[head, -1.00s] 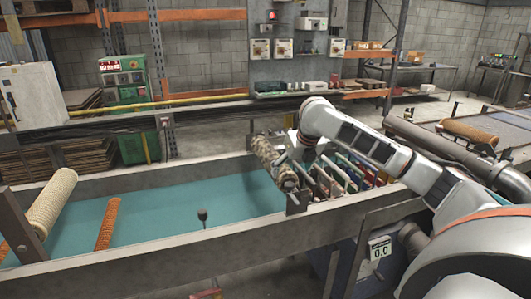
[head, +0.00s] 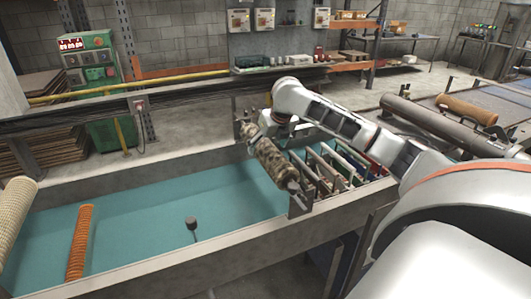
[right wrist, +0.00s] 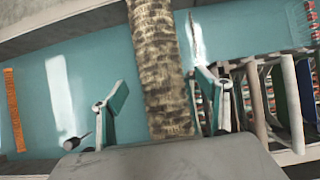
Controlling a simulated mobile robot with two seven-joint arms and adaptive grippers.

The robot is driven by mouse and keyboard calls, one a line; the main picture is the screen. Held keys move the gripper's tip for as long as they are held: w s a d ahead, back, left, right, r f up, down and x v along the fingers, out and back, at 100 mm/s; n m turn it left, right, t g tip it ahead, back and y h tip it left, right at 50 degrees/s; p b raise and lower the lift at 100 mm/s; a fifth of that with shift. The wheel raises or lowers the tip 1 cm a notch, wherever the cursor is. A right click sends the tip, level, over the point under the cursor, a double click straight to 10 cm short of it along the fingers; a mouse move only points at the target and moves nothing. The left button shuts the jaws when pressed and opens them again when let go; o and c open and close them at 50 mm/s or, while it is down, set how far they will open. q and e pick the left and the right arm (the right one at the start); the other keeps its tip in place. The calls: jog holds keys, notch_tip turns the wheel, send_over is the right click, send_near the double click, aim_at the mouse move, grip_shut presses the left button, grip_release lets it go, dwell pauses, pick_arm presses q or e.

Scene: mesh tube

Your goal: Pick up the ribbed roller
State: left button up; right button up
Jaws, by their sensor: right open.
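A mottled brown-and-cream roller (head: 268,160) lies slanted at the right end of the teal trough, by the rack of frames. A thin orange roller (head: 80,242), which looks ribbed, lies at the left of the trough; it also shows at the left edge of the right wrist view (right wrist: 13,110). A cream textured roller (head: 12,212) is cut by the left edge. My right gripper (right wrist: 160,103) is open, its two fingers on either side of the mottled roller. Contact cannot be told. In the head view the fingers are mostly hidden. My left gripper is out of view.
The trough's metal walls (head: 225,248) surround the teal floor. Several upright frames (head: 335,165) stand close to the right of the mottled roller.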

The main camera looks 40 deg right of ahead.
jog(key=x, duration=0.4)
jog(key=shift+d, duration=0.1)
jog(key=c, duration=1.5)
jog(key=shift+w+r, duration=0.1)
jog(key=shift+r, duration=0.05)
jog(key=c, duration=0.4)
jog(key=shift+r, duration=0.1)
